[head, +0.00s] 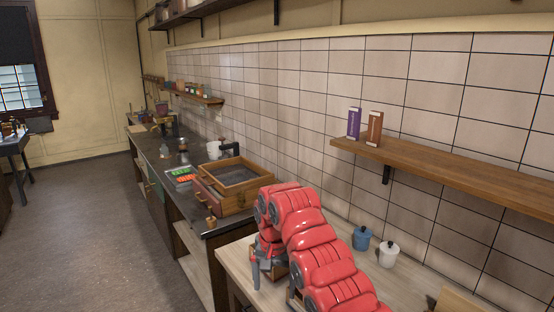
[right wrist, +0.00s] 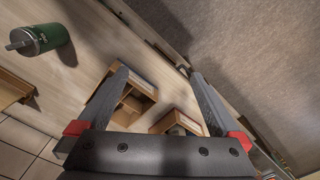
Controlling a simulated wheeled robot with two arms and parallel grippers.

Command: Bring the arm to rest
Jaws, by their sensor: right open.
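My right arm is red and reaches up from the bottom of the head view, bending over the light wooden counter (head: 235,254). My right gripper (head: 266,273) hangs down at its far end, partly hidden by the arm. In the right wrist view the right gripper (right wrist: 160,78) has its two grey fingers wide apart, with nothing held between them. Below the fingers are an open wooden box (right wrist: 133,104) with compartments and a second wooden box (right wrist: 178,122). I cannot tell the gap between the fingers and the boxes. My left gripper is not in view.
A green canister (right wrist: 41,39) lies at the upper left of the wrist view. A blue jar (head: 361,238) and a white jar (head: 388,254) stand right of my arm. A wooden shelf (head: 455,170) holds two cartons above. A wooden drawer box (head: 225,195) stands on the dark counter beyond. Floor at left is clear.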

